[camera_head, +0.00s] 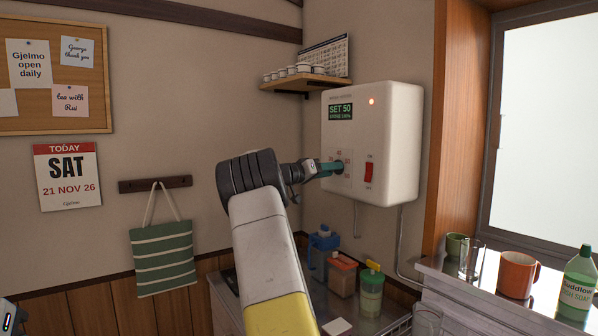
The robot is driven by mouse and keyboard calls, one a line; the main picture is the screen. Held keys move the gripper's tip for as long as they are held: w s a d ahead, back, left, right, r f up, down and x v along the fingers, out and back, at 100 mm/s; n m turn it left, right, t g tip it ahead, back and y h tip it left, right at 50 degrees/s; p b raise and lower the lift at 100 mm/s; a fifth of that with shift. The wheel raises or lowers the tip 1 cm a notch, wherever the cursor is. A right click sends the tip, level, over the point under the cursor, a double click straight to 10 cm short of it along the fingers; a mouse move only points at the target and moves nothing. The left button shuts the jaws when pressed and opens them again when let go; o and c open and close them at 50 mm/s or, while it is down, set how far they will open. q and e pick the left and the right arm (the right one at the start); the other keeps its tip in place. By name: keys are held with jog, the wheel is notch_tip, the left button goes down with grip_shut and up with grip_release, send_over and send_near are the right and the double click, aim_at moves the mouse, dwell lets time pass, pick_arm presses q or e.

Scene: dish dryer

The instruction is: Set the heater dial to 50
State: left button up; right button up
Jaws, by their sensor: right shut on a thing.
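The heater (393,130) is a white wall box at the centre right, with a lit orange lamp, a green "SET 50" label (340,111) and a red switch (369,172). My right gripper (332,168) reaches from the left to the lower left of the heater's front. Its teal fingertips are shut at the dial panel (347,182). The dial is mostly hidden by the fingers, and its setting cannot be read.
Below the heater, a counter holds a blue container (322,244), an orange-topped container (341,272) and a green-topped jar (370,291). An orange mug (517,274), a glass (472,262) and a soap bottle (578,282) stand at right. A small shelf (302,83) is above left of the heater.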

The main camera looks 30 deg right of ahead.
jog(key=shift+f, duration=0.15)
jog(key=o, duration=1.4)
jog(key=shift+c, duration=0.2)
jog(key=shift+a, duration=0.1)
jog(key=a, duration=0.7)
jog(key=shift+s+a, duration=0.3)
jog(key=shift+s, duration=0.05)
